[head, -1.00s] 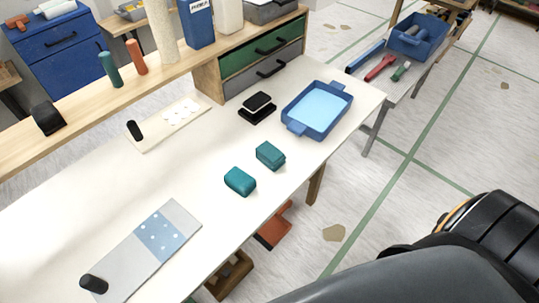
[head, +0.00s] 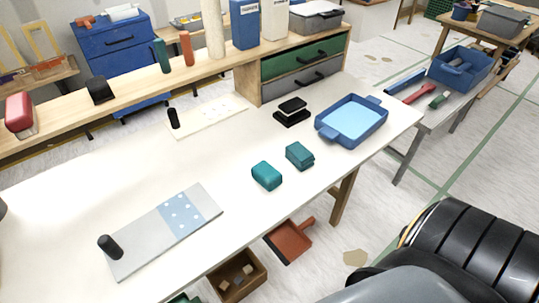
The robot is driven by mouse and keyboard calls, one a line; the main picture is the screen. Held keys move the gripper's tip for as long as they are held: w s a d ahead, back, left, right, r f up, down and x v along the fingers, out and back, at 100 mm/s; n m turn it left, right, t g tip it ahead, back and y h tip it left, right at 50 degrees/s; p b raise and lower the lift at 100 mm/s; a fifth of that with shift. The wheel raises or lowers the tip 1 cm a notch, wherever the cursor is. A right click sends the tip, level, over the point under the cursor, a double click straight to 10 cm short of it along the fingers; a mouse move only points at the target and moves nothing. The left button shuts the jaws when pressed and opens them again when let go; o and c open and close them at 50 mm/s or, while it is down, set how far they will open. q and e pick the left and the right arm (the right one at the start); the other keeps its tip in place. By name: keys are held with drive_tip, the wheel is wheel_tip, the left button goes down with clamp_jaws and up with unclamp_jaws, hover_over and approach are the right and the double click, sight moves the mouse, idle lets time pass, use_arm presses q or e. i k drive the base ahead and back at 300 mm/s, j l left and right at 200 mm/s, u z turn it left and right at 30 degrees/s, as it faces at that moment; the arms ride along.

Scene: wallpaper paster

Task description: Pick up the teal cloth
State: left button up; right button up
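Two small teal items lie on the white table near its front edge. The right one (head: 299,155) shows layered edges like a folded cloth. The left one (head: 266,175) is a rounded block, more like a sponge; I cannot tell for certain which is the cloth. They lie close together but apart, with nothing on top of them. Neither of my grippers is in view; only a black and grey part of my own body shows at the lower right.
A blue tray (head: 351,120) holding light blue liquid and a black-handled block (head: 292,111) stand behind the teal items. A grey board (head: 150,245) with a dotted blue sheet lies front left. A drawer unit (head: 300,68) stands at the back. Table around the teal items is clear.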

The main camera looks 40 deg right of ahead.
sight(300, 157)
drive_tip(key=z, duration=1.4)
